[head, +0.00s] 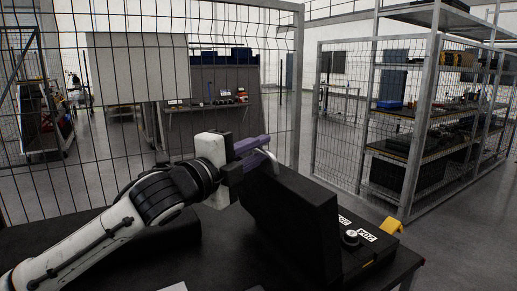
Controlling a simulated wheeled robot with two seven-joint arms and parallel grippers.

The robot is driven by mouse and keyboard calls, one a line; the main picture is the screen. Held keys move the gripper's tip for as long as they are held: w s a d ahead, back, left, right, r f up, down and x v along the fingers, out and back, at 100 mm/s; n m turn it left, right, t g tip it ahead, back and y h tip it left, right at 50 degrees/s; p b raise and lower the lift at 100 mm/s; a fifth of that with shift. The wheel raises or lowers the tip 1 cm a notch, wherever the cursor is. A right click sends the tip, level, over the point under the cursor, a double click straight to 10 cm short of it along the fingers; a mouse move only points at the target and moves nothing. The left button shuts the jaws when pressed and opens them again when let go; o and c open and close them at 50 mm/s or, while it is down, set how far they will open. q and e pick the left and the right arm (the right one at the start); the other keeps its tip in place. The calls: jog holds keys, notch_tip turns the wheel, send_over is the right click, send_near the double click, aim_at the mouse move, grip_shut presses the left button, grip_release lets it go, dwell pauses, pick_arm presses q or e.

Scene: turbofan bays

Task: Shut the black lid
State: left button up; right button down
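The black lid (295,220) stands raised, upright or slightly tilted, at the table's middle. The black case body (372,246) lies to its right, with white labels and a round knob on top. A pale curved handle (268,157) shows at the lid's upper left corner. My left gripper (258,149), with purple fingers, is at this corner, right beside the handle. The fingers look close together, but whether they grip the handle or touch the lid is unclear. My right gripper is out of view.
A dark table (225,252) carries the case. A yellow piece (391,226) sits at the case's far right corner. A wire mesh fence (60,165) stands behind the table. Loaded shelves (420,130) stand at the right behind mesh, with open floor between.

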pick_arm(q)
jog(key=shift+c, duration=0.4)
grip_shut()
jog(key=shift+r, duration=0.1)
jog(key=shift+w+d+r+p, duration=0.3)
jog(key=shift+d+p, duration=0.2)
jog(key=shift+p, duration=0.1)
jog(key=w+d+m+g+y+p, duration=0.1)
jog(key=w+d+g+p, duration=0.1)
jog(key=w+d, duration=0.6)
jog(key=shift+d+p, duration=0.35)
jog(key=shift+d, duration=1.05)
jog(key=shift+o, duration=0.4)
grip_release()
